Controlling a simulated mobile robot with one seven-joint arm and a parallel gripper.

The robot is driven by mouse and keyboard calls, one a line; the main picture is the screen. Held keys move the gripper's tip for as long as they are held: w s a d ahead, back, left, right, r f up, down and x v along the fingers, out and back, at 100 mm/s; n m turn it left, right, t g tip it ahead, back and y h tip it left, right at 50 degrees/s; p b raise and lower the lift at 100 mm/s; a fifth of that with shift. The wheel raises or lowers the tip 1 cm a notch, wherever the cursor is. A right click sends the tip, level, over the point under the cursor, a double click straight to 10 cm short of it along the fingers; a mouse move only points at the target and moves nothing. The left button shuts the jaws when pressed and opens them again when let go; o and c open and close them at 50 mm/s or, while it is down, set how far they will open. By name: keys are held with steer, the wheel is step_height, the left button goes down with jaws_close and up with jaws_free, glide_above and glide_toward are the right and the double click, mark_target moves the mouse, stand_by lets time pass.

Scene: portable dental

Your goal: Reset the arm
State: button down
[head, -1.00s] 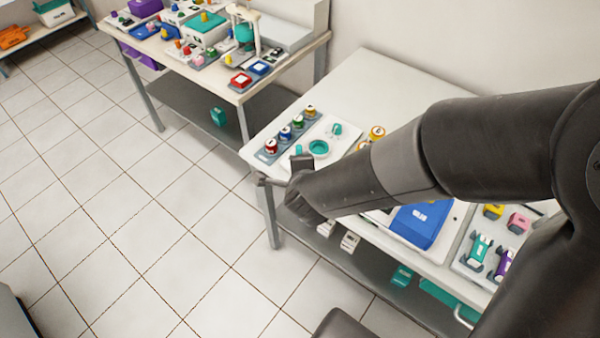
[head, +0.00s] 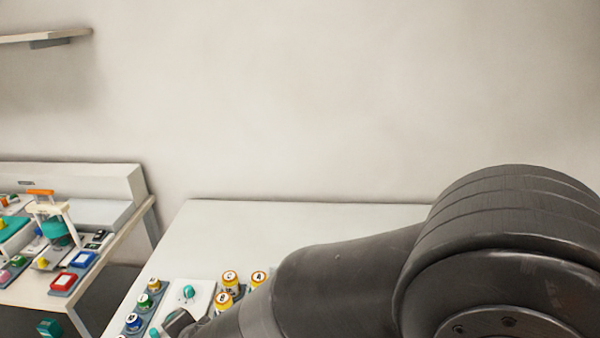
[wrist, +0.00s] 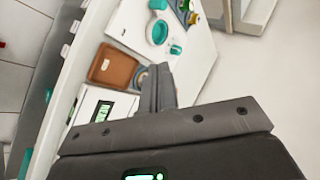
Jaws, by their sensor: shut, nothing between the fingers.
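My gripper (wrist: 157,90) shows in the wrist view as dark grey fingers closed together, with nothing between them. It is over the near bench (head: 300,215), close to a brown tray (wrist: 113,68) and a white panel (wrist: 135,22) with a teal ring (wrist: 160,32). In the head view my arm reaches from the right down to the lower left, and most of the gripper is cut off by the bottom edge.
Several yellow-banded jars (head: 229,280) stand beside my forearm. A row of small jars (head: 145,299) and a teal knob (head: 188,292) lie left of them. The bench's back is clear. A second table (head: 50,299) at left holds a red box (head: 64,282) and a blue box (head: 80,259).

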steer(key=w+d+r+n+h, duration=0.25)
steer(key=d+r, duration=0.25)
steer(key=d, duration=0.5)
steer(key=w+d+r+n+h, duration=0.1)
steer(key=d+r+n, duration=0.3)
steer(key=d, duration=0.7)
steer(key=s+d+r+h, duration=0.1)
steer(key=s+d, duration=0.2)
steer(key=d, duration=0.3)
steer(key=s+d+r+h, duration=0.1)
steer(key=s+d+r, duration=0.1)
steer(key=d, duration=0.4)
steer(key=s+d+r+g+h, duration=0.1)
steer(key=s+d+r, duration=0.1)
steer(key=s+d, duration=0.2)
steer(key=d, duration=0.2)
steer(key=shift+d+r, duration=0.2)
steer(key=shift+d, duration=0.1)
steer(key=shift+w+a, duration=0.1)
steer(key=shift+w, duration=0.1)
